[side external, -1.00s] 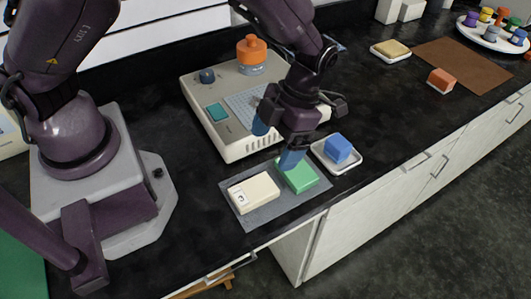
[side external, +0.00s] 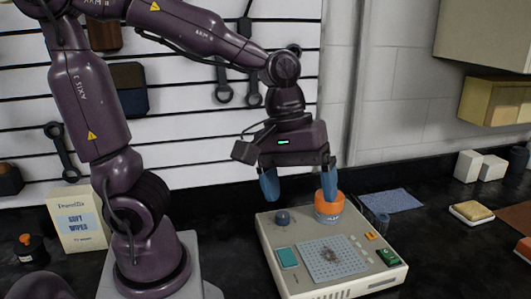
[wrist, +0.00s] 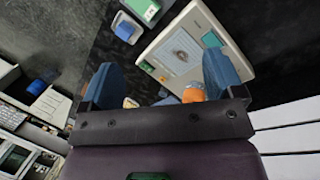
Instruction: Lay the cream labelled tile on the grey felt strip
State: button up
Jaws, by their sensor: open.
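My gripper (side external: 300,186) is open and empty, raised high above the beige instrument, with its blue fingers pointing down. In the wrist view the two fingers (wrist: 160,82) stand wide apart with nothing between them. The cream labelled tile is not visible in the side view, and I cannot make it out in the wrist view. The grey felt strip is out of the side view and cannot be told clearly in the wrist view. A green block (wrist: 143,8) shows at the top edge of the wrist view.
The beige instrument (side external: 290,262) stands below my gripper. An orange-lidded jar (side external: 328,210) is at its back, overlapped by one finger in the picture. A white dish with a blue block (wrist: 125,28) lies beside the instrument.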

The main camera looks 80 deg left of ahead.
jog(key=s+a+r+m+t+y, duration=0.2)
jog(key=s+a+r+m+t, duration=0.1)
jog(key=m, duration=0.6)
jog(key=shift+s+a+r+m+t+y, duration=0.3)
jog(key=shift+s+a+r+m+t, duration=0.1)
jog(key=shift+s+r+t, duration=0.25)
